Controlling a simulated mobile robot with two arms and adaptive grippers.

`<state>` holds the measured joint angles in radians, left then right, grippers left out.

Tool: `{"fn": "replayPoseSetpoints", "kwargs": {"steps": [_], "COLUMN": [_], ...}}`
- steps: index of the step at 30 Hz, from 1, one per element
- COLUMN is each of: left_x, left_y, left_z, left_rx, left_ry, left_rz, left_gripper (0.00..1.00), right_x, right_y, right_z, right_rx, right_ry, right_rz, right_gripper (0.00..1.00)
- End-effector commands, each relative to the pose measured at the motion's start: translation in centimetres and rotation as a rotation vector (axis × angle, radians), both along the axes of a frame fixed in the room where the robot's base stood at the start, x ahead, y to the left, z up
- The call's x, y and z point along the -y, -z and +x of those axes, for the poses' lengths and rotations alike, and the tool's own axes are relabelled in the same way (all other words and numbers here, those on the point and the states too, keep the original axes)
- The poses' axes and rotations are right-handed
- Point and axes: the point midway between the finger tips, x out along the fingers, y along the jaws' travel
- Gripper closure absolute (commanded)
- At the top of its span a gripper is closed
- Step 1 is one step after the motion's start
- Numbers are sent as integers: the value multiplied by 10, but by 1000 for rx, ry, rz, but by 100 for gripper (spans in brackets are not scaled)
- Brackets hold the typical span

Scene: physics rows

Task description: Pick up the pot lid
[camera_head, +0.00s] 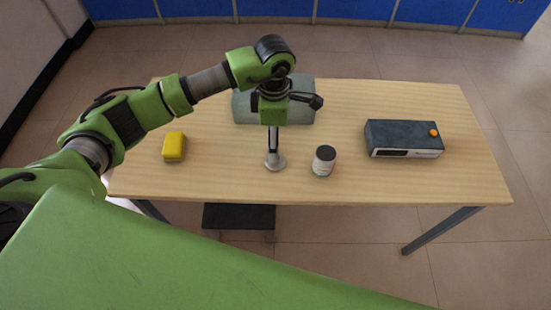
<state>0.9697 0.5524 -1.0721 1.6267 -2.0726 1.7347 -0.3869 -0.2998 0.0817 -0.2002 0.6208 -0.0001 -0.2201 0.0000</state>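A small grey, round-based piece (276,164), which looks like the pot lid, sits on the wooden table near its front edge. My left arm comes in from the left, and its gripper (272,148) points straight down just above this piece. The fingers overlap in this view and hide the top of the piece. I cannot tell whether they are open or shut on it, or whether they touch it. My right gripper is not in view.
On the table (440,185) are a white jar with a dark cap (323,162) close at right, a dark box with an orange button (402,138), a yellow block (174,147) and a grey-green box (305,108) behind my gripper. A dark step (238,217) stands below.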

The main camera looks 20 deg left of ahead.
Motion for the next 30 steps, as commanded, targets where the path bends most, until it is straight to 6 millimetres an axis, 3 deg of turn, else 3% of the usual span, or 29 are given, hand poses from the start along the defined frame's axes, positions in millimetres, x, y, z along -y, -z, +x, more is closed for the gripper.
{"fn": "replayPoseSetpoints", "kwargs": {"steps": [3, 11, 18, 28, 30], "left_x": [1, 2, 4, 4, 4], "left_y": [19, 38, 73, 82, 82], "left_z": [-1, -1, 0, 0, 0], "left_rx": [-3, -4, -3, 0, 0], "left_ry": [-2, 0, -1, 0, 0], "left_rz": [-1, -2, -3, -3, -3], "left_gripper": [38, 38, 38, 38, 56], "right_x": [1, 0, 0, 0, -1], "right_y": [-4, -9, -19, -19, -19], "right_z": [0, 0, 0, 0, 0], "right_rx": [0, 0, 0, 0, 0], "right_ry": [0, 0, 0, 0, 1], "right_rz": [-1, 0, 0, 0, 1], "right_gripper": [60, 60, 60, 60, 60]}}
